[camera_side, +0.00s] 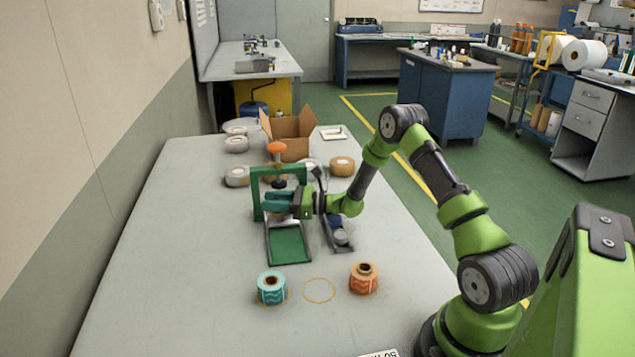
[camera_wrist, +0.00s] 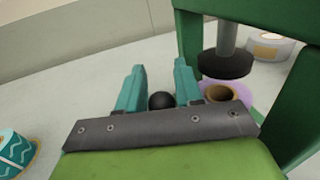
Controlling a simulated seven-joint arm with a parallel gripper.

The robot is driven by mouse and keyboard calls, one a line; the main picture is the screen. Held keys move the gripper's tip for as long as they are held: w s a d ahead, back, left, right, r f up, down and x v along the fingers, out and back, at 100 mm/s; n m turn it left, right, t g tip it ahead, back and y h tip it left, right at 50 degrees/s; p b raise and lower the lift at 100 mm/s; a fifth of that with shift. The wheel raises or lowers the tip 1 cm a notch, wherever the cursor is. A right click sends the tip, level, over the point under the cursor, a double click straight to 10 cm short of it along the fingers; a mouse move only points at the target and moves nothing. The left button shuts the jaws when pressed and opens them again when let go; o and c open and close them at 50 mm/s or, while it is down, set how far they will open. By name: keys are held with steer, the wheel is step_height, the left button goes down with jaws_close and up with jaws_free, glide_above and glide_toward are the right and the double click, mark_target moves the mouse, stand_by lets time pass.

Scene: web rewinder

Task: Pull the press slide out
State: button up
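The press (camera_side: 256,198) is a green frame with an orange knob (camera_side: 276,148) on top, standing mid-table. In the wrist view its post (camera_wrist: 190,40) and dark plunger pad (camera_wrist: 225,66) hang over a purple roll (camera_wrist: 219,95) with a cardboard core. A black ball knob (camera_wrist: 161,101), seemingly the slide's handle, sits between my fingertips. My gripper (camera_side: 278,201) has teal fingers at the press; in the wrist view the gripper (camera_wrist: 160,80) fingers stand apart, with a small gap showing beside the knob. A green bed with rails (camera_side: 288,244) extends in front of the press.
A teal roll (camera_side: 271,288) and an orange roll (camera_side: 364,278) stand in front, with an empty yellow ring (camera_side: 319,290) between them. A dark fixture (camera_side: 338,233) lies right of the bed. A cardboard box (camera_side: 290,132) and several rolls stand behind. The table's left side is clear.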

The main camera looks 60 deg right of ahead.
jaws_close()
steer(key=shift+s, duration=0.1)
steer(key=s+a, duration=0.9)
steer(key=a, duration=0.1)
steer(key=shift+s, duration=0.4)
jaws_free()
steer(key=v, duration=1.7)
steer(key=shift+d, duration=0.1)
steer(key=shift+w, duration=0.1)
